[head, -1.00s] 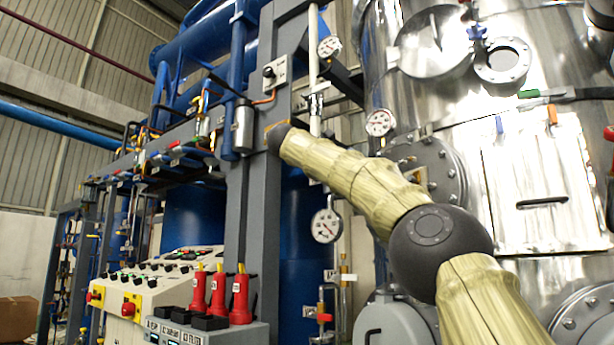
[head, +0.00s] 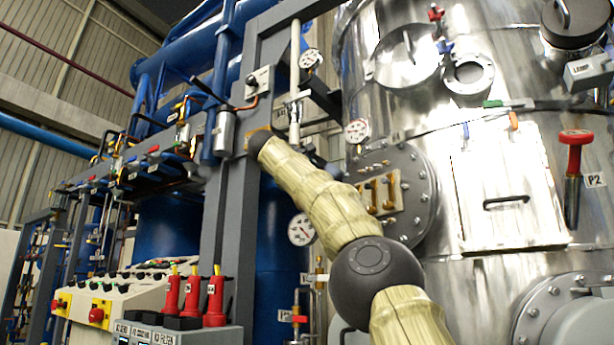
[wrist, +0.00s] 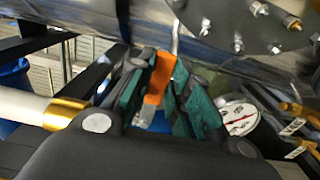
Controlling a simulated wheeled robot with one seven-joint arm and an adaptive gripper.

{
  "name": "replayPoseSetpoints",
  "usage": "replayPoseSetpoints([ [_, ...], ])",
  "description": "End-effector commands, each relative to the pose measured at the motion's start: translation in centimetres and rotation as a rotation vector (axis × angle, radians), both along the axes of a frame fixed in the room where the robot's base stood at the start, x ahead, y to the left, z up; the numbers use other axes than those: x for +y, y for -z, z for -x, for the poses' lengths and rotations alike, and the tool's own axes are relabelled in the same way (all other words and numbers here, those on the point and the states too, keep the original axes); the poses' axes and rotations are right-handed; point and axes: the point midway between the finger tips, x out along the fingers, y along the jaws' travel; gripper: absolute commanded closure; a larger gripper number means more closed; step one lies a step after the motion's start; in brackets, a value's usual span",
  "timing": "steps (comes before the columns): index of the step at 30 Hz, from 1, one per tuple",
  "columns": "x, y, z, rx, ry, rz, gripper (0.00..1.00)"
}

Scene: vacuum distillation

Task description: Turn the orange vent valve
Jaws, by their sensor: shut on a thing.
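The orange vent valve handle (wrist: 159,77) stands upright in the middle of the wrist view, as a flat orange lever. My gripper (wrist: 166,88) has its two teal-padded fingers on either side of the lever and is shut on it. The valve's body below the lever is mostly hidden by the fingers. In the head view my arm reaches up and left across the steel vessel (head: 455,185), and my gripper is not clearly visible there.
A round pressure gauge (wrist: 239,118) is close to the right of my fingers. A bolted flange (wrist: 262,22) lies above, and a pale pipe with a brass collar (wrist: 66,113) is at left. A control panel (head: 110,290) stands at lower left in the head view.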

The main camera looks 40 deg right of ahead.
Motion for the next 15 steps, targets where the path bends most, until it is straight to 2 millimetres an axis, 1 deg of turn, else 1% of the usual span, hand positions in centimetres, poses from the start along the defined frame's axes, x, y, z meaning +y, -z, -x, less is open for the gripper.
replayPoseSetpoints([
  [1, -0.07, 0.53, -0.11, 0.002, 0.003, -0.009, 1.0],
  [8, -0.02, 0.58, -0.17, 0.002, 0.003, -0.009, 1.0],
  [9, -0.01, 0.58, -0.17, 0.002, 0.002, -0.009, 0.74],
  [11, -0.01, 0.55, -0.17, 0.002, 0.002, -0.008, 0.63],
  [12, 0.01, 0.5, -0.16, 0.002, 0.002, -0.007, 0.59],
  [15, 0.06, 0.39, -0.16, 0.001, 0.001, -0.006, 0.59],
])
